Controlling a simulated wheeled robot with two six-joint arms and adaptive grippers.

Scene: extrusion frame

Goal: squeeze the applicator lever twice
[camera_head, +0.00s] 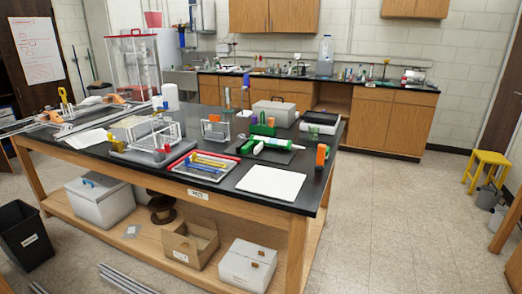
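A green and white tube-shaped tool (278,144), which looks like the applicator, lies on a dark mat (283,157) on the black-topped workbench. A green part (249,147) sits at its left end. Its lever is too small to make out. Neither of my grippers shows in the head view, so nothing is seen touching the tool.
The workbench (215,192) also holds a white board (271,183), a red-rimmed tray (203,179), an orange upright piece (321,156), a grey case (274,111) and a wire rack (153,132). Open floor (400,220) lies right of the bench. A yellow stool (487,168) stands far right.

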